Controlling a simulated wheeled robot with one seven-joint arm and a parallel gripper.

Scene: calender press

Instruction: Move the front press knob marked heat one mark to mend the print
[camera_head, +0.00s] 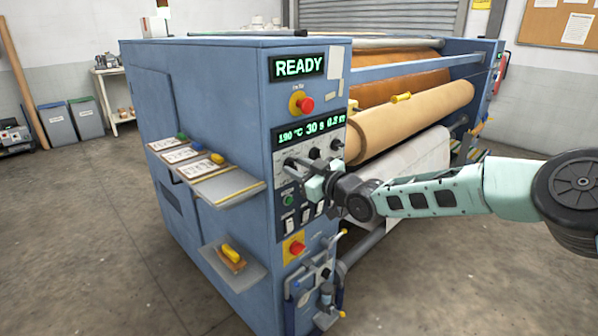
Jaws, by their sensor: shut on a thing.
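The blue press (222,120) has a front control panel with a row of dark knobs under the readout (308,130), which shows 190 °C, 30 s and a third value hard to read. My gripper (293,162) is at the left end of this row, below the 190 °C figure, shut on the left knob. The gripper and wrist hide most of that knob; its marks and label cannot be read. The middle knob (315,153) and right knob (336,144) show beside it, apart from my fingers. The upper display (299,67) reads READY.
A shelf with sample cards (228,187) juts out left of the panel. Large rollers (425,108) lie behind my arm.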

